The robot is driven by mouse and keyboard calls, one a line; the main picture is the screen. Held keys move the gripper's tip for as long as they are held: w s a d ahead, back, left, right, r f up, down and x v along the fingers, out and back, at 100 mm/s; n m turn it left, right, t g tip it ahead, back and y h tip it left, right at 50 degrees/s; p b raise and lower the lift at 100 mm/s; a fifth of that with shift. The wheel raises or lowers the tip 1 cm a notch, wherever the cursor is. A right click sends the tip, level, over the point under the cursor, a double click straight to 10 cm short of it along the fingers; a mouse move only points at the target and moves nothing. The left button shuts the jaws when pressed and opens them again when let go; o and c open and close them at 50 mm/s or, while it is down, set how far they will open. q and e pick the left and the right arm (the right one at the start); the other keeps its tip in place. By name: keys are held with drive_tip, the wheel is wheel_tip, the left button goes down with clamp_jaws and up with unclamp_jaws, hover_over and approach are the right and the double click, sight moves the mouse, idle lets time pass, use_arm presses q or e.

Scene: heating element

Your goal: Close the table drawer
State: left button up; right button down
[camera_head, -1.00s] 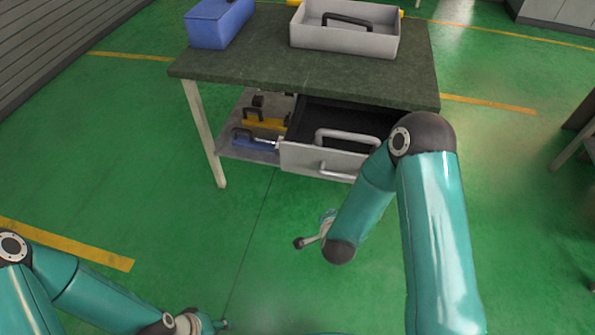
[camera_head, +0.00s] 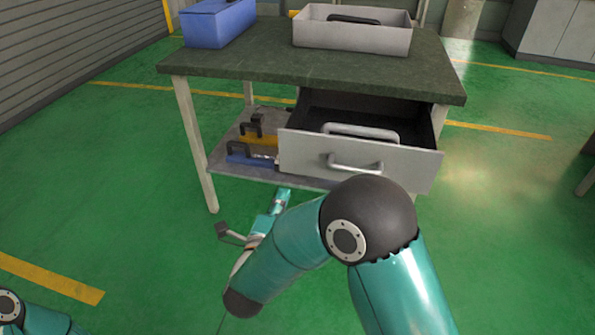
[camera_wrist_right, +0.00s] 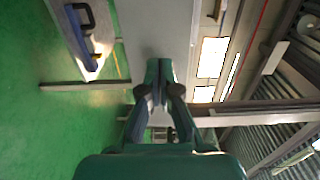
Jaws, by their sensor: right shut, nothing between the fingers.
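The table (camera_head: 320,66) has a dark green top, and its drawer (camera_head: 300,155) stands pulled out, with a light grey front and a dark inside. A silver handle (camera_head: 355,166) is on the drawer front. My right gripper (camera_head: 284,192) is shut and empty, just in front of and below the left end of the drawer front. In the right wrist view, the shut fingers (camera_wrist_right: 160,88) point at a grey panel (camera_wrist_right: 160,25), which looks like the drawer front. Whether they touch it I cannot tell. My left gripper is out of view.
A blue box (camera_head: 215,25) and a grey tray (camera_head: 350,36) stand on the tabletop. A lower shelf (camera_head: 228,166) holds yellow and blue tool cases left of the drawer. A light grey loop (camera_head: 360,130) shows behind the drawer front. Green floor in front is clear.

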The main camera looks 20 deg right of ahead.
sight(300, 153)
drive_tip(key=b+x, duration=0.1)
drive_tip(key=x, duration=1.3)
drive_tip(key=shift+a, duration=0.1)
